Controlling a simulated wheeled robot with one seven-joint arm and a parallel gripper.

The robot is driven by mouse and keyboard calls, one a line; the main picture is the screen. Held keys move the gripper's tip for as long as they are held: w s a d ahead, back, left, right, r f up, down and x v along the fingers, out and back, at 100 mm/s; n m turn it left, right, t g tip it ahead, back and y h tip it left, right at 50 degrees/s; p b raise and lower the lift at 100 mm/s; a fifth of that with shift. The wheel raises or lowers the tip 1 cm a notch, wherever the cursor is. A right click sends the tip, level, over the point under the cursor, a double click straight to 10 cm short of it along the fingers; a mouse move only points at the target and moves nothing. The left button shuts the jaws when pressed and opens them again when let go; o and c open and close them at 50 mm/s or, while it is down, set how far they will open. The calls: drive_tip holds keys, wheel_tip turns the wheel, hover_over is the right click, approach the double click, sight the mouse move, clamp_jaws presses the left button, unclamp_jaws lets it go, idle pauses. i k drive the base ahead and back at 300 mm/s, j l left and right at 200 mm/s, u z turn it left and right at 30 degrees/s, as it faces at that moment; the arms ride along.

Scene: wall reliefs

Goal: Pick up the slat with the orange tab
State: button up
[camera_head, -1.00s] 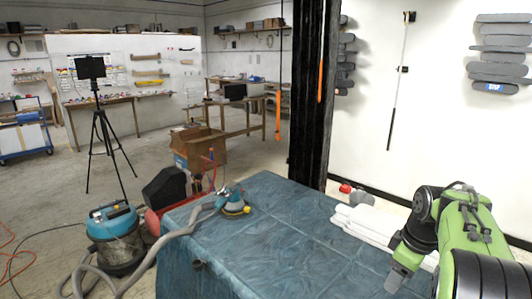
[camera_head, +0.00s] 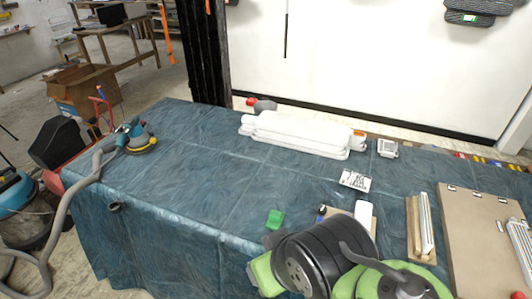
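I cannot make out a slat with a clear orange tab. A pale slat-like piece (camera_head: 426,224) lies at the right beside a wooden strip. Dark slats (camera_head: 478,10) hang on the wall at the top right, cut by the frame edge. My green and black arm fills the bottom centre; my gripper's fingers do not show.
A black post (camera_head: 205,55) stands behind.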

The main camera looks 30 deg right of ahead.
sight(364, 211)
drive_tip(key=z, duration=1.85)
